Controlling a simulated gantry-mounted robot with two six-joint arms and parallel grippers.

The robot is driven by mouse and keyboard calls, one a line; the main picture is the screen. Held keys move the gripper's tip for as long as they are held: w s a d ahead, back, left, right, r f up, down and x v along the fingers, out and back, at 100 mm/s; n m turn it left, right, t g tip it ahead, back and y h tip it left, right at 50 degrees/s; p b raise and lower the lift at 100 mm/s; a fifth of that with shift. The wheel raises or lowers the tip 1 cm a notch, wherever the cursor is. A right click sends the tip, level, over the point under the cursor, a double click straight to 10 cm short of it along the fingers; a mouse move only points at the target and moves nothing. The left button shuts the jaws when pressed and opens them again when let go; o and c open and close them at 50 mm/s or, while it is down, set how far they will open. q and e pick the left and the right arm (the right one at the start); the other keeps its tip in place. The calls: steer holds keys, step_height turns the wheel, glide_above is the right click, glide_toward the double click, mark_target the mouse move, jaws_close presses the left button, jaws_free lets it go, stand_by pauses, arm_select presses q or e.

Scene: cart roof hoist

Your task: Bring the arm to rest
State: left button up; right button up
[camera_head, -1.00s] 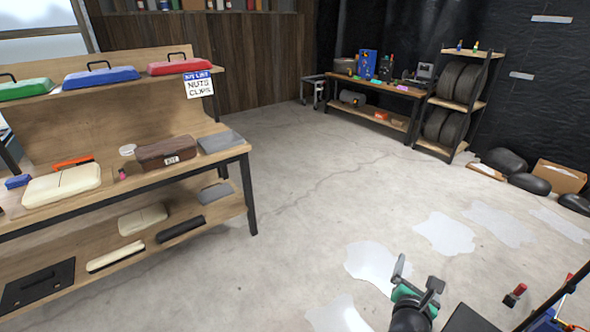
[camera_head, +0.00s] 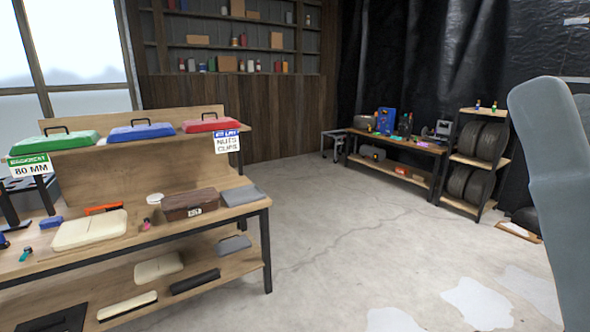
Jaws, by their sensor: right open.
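The gripper is open, and I see nothing held at the visible finger. My left gripper is not in view.
A wooden workbench (camera_head: 262,207) with a lower shelf stands at left, carrying cases, boxes and small tools. A second bench (camera_head: 432,150) and a tyre rack (camera_head: 465,203) stand at the back right. The concrete floor (camera_head: 330,235) between them is clear, with pale patches in front.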

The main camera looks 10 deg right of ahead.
steer(key=w+d+f+g+h, duration=0.2)
steer(key=w+f+h, duration=0.1)
steer(key=w+h, duration=0.15)
step_height(320, 180, up, 38)
steer(key=p, duration=3.8)
steer(key=shift+s+a+h, duration=0.2)
steer(key=shift+s+h, duration=0.1)
steer(key=shift+h, duration=0.15)
